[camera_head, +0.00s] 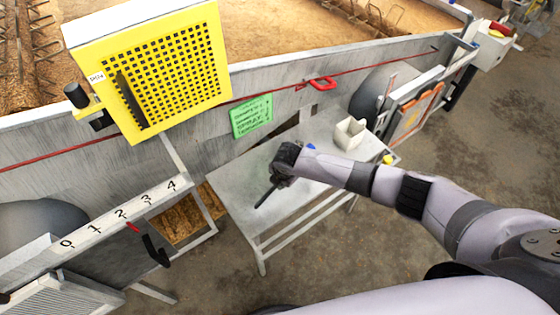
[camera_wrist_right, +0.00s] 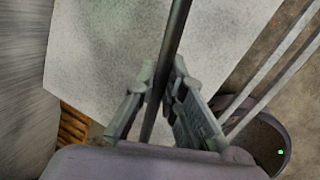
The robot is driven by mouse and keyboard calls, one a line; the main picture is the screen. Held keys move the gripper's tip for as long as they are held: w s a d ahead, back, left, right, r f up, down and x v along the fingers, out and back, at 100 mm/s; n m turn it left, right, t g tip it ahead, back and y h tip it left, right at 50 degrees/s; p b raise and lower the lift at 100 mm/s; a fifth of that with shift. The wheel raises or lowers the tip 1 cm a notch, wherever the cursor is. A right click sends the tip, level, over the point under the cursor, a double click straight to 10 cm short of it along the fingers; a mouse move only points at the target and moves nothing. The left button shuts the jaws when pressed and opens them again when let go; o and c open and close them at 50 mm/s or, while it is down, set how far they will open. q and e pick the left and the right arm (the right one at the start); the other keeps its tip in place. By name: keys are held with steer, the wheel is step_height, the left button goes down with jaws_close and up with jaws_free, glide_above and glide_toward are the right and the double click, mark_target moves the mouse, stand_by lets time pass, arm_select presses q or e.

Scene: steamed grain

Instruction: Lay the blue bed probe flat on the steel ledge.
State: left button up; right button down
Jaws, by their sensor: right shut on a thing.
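My right gripper (camera_head: 281,174) is over the pale steel ledge (camera_head: 232,188), shut on the probe. The probe's thin dark rod (camera_head: 265,196) sticks out from the fingers toward the ledge's near left part. A small blue piece (camera_head: 311,147), perhaps the probe's blue end, shows on the other side of the gripper. In the right wrist view the rod (camera_wrist_right: 176,40) runs between the two fingers (camera_wrist_right: 164,80), with the ledge (camera_wrist_right: 105,50) behind it. I cannot tell whether the rod touches the ledge. My left gripper is not in view.
A white open box (camera_head: 350,133) stands on the ledge's far right part, with a yellow item (camera_head: 388,159) near the right edge. A grey wall with a green card (camera_head: 252,116) runs behind. A yellow perforated box (camera_head: 165,75) hangs left. The ledge's left part is clear.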

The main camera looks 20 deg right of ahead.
steer(key=w+r+m+y, duration=0.1)
steer(key=w+r+m, duration=0.2)
steer(key=w, duration=0.1)
arm_select(q)
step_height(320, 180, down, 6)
steer(key=b, duration=0.6)
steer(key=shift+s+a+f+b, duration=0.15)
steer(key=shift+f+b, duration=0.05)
steer(key=shift+b, duration=0.2)
arm_select(e)
steer(key=shift+g, duration=0.4)
steer(key=f, duration=0.8)
steer(key=shift+s+d+f, duration=0.15)
steer(key=shift+s+d, duration=0.05)
steer(key=shift+d, duration=0.15)
steer(key=c, duration=1.8)
jaws_free()
steer(key=o, duration=0.5)
